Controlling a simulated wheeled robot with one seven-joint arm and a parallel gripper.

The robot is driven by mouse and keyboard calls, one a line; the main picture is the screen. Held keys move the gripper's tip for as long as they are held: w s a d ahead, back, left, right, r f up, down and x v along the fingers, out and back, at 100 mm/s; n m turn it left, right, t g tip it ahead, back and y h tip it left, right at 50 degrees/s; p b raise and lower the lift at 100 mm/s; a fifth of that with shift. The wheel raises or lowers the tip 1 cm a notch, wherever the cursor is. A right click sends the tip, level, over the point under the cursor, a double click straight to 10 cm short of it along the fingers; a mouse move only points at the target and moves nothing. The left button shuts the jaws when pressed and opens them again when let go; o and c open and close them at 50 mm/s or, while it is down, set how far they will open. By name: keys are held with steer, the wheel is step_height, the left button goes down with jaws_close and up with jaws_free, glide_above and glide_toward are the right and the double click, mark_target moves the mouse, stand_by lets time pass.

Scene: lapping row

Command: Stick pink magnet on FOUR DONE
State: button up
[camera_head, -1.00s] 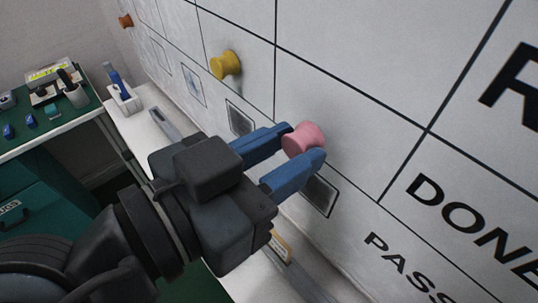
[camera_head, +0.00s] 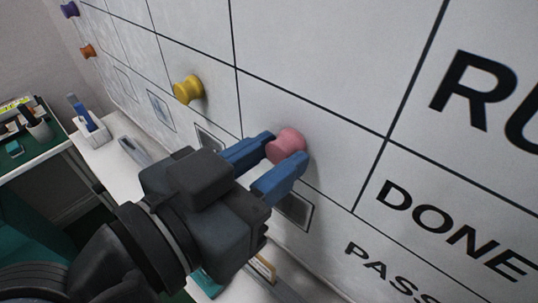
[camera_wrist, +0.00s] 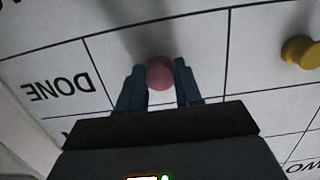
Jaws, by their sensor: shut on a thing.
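The pink magnet (camera_head: 287,146) is a spool-shaped knob between the two blue fingers of my gripper (camera_head: 272,163). The fingers are shut on it, one on each side. It is at the face of the whiteboard (camera_head: 320,60); I cannot tell whether it touches the board. In the wrist view the pink magnet (camera_wrist: 159,75) shows between the fingertips of my gripper (camera_wrist: 160,82), in a cell beside the one lettered DONE (camera_wrist: 56,87). In the head view the word DONE (camera_head: 428,219) is at the lower right, right of the magnet. The word FOUR is not readable.
A yellow magnet (camera_head: 187,89) sits on the board to the left, with an orange magnet (camera_head: 88,51) and a purple magnet (camera_head: 70,10) farther off. A white ledge (camera_head: 112,158) runs below, holding a holder with a blue item (camera_head: 88,125). A green-topped bench (camera_head: 40,150) stands at left.

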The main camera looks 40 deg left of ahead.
steer(key=o, duration=1.1)
steer(key=shift+s+a+r+b, duration=0.1)
steer(key=shift+s+r+b, duration=0.1)
steer(key=shift+s, duration=1.1)
steer(key=shift+s+a+r+b, duration=0.1)
steer(key=shift+s+r+b, duration=0.15)
steer(key=shift+s, duration=1.05)
steer(key=shift+s+a+r+b, duration=0.1)
steer(key=shift+s+r+b, duration=0.1)
steer(key=shift+s, duration=1.1)
